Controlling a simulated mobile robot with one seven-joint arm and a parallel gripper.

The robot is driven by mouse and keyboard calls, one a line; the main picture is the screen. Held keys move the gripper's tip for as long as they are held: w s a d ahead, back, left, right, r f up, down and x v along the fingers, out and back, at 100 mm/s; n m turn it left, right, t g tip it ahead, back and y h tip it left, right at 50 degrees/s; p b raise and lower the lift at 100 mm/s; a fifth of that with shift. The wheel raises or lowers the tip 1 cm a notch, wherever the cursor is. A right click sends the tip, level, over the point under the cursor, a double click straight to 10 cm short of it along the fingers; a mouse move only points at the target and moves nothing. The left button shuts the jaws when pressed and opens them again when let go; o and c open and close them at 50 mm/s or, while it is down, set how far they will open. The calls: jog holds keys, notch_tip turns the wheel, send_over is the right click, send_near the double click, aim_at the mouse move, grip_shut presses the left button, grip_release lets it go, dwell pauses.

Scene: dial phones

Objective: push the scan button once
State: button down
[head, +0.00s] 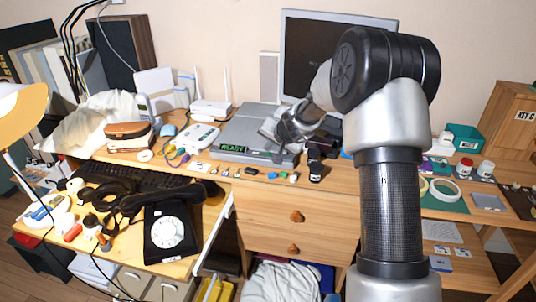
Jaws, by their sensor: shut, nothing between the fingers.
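A flat grey machine (243,124) sits on the desk with a green lit display (233,148) on its front that reads READY. I take it to be the scanner. My arm reaches in from the right, and my gripper (277,138) is over the right front part of this machine. Its fingers are shut and empty, pointing down and left. I cannot tell whether the fingertips touch the machine. No scan button can be made out; my gripper covers part of the machine's right side.
A monitor (305,62) stands behind the machine. A white desk phone (194,138) is to its left. A black rotary phone (168,230) and a keyboard (133,180) are at the left front. Small items and a dark bottle (315,170) line the desk's front edge.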

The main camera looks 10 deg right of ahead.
aim_at(269, 156)
jog(key=shift+f+b, duration=0.4)
jog(key=shift+b, duration=0.05)
dwell(0.4)
dwell(0.3)
jog(key=shift+r+p, duration=0.55)
jog(key=shift+r, duration=0.2)
notch_tip(269, 156, up, 5)
jog(key=p, duration=0.4)
jog(key=shift+r, duration=0.1)
dwell(0.4)
